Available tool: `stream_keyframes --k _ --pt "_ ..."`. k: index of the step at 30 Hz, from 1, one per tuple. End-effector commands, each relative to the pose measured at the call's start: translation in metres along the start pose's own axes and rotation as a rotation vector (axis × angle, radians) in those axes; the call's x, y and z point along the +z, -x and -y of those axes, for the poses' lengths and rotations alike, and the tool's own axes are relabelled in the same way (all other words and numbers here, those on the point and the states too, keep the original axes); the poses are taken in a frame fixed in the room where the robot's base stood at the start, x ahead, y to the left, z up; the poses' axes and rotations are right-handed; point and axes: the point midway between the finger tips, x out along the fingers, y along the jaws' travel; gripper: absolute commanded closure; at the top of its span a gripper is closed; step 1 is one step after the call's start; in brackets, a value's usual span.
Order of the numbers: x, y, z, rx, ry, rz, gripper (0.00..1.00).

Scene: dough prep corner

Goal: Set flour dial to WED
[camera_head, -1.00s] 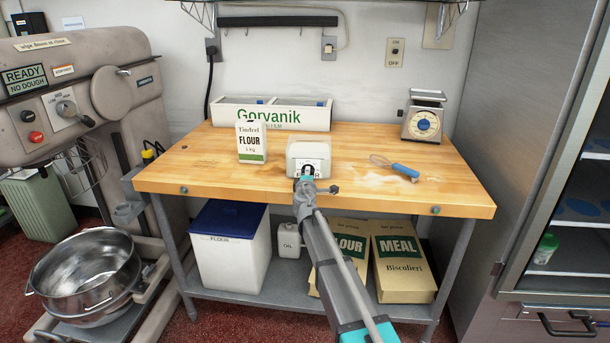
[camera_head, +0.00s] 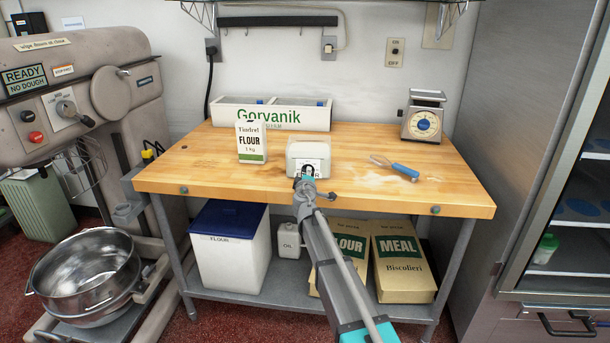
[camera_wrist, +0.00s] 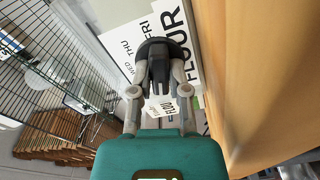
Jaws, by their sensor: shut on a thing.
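The flour dial is a black knob (camera_wrist: 163,48) on a white label plate (camera_wrist: 122,45) on the front of an off-white bin (camera_head: 308,151) at the table's front edge. In the wrist view, WED, THU and FRI show beside the knob, with FLOUR in large letters on the label. My gripper (camera_wrist: 160,75) is shut on the knob, a finger at either side; it also shows in the head view (camera_head: 307,177). The fingers and knob hide part of the label. I cannot tell which day the dial points to.
A flour packet (camera_head: 251,143) stands left of the bin. A blue-handled whisk (camera_head: 404,171) lies to its right, and a scale (camera_head: 425,118) stands at the back right. A long Gorvanik box (camera_head: 225,113) stands behind. The wooden table (camera_head: 215,178) is clear at front left.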

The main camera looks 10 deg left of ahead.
Motion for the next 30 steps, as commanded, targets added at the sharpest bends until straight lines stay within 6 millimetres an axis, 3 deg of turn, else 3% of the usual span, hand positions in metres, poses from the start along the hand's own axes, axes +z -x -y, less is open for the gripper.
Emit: stream_keyframes --k 8,20,30 --pt "-0.0003 -0.0002 0.0002 0.0 -0.033 -0.001 1.0" --pt "-0.0002 -0.0002 0.0002 0.0 -0.28 -0.001 1.0" --pt "0.0 -0.0003 0.0001 0.0 -0.3 -0.001 1.0"
